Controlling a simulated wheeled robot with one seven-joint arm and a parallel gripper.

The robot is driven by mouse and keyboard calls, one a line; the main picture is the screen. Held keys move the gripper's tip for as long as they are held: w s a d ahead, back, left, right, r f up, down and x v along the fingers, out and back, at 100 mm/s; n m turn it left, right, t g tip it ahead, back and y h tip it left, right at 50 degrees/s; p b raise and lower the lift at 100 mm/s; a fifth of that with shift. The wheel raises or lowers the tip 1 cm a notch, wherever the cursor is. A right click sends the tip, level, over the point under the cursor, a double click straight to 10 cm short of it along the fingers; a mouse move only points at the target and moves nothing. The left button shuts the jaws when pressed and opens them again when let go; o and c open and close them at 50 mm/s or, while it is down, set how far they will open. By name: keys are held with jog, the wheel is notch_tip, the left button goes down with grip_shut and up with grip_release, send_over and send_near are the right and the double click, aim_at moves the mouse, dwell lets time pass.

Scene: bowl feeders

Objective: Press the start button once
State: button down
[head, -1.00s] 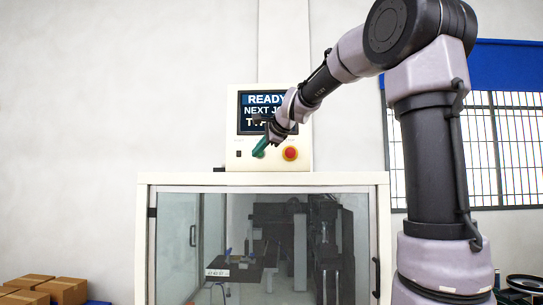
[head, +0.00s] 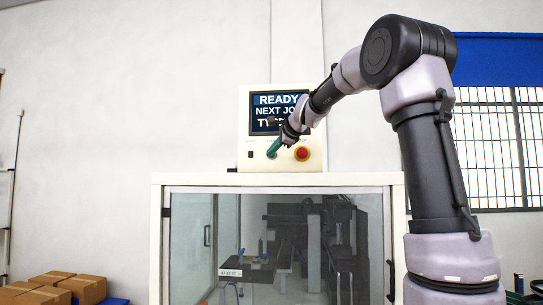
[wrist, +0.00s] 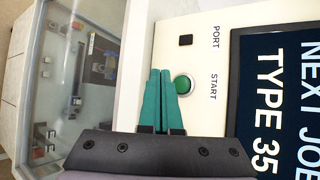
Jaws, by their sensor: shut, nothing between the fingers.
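The start button (wrist: 183,85) is a round green button with a pale rim on the cream control panel, beside the word START in the wrist view. In the head view I cannot make it out apart from my gripper. My gripper (wrist: 160,71) has two green fingers held together, with nothing between them. In the wrist view the fingers lie just left of the button and partly overlap its edge; I cannot tell whether they touch it or the panel. In the head view my gripper (head: 270,156) is at the panel's lower part, left of the red button.
A red button (head: 302,153) sits on the same panel. A screen (head: 280,100) above reads READY and NEXT JOB; the wrist view shows TYPE 35. A dark port (wrist: 186,40) is near the start button. The glass-fronted cabinet (head: 280,180) stands below. Cardboard boxes (head: 85,288) are at lower left.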

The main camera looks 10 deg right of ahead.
jog(key=shift+w+d, duration=0.2)
jog(key=shift+w, duration=0.45)
jog(key=shift+w+d, duration=0.25)
jog(key=shift+w, duration=0.4)
jog(key=shift+w+d, duration=0.2)
jog(key=shift+w, duration=0.45)
dwell(0.6)
jog(key=shift+w+d, duration=0.1)
jog(key=shift+w, duration=0.3)
